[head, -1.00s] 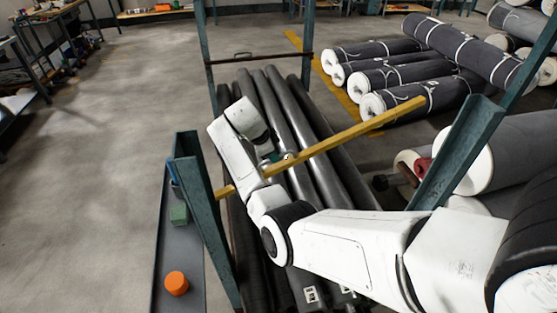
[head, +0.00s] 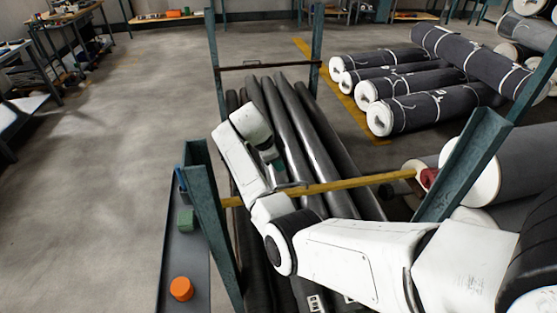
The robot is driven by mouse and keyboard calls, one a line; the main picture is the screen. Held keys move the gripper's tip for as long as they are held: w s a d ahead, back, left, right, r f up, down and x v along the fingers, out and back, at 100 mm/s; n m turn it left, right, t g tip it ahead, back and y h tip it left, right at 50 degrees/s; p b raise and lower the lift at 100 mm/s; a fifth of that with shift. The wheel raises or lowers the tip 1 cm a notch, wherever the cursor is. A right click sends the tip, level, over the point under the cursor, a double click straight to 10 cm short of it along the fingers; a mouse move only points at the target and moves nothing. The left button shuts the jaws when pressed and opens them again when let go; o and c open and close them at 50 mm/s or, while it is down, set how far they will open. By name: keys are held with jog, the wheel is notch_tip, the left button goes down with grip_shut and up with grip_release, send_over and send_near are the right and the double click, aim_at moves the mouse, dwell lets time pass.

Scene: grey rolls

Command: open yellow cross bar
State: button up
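The yellow cross bar (head: 345,184) spans the rack from near the left teal post (head: 207,205) to a red bracket (head: 428,178) beside the right teal post (head: 463,165). It slopes up slightly to the right in the picture, and its right end lies at or close to the bracket; I cannot tell whether it rests in it. My gripper (head: 287,180) is at the bar, left of its middle. Its fingers are small and partly hidden, so I cannot tell whether they are open or grip the bar. My arm hides a part of the bar's left half.
Long dark rolls (head: 305,130) lie inside the rack under the bar. A grey side ledge (head: 182,250) carries an orange cylinder (head: 181,289) and a green block (head: 185,221). Wrapped grey rolls (head: 425,110) are stacked at the right.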

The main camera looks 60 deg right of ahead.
jog(key=p+v, duration=0.5)
jog(key=v, duration=0.4)
dwell(0.6)
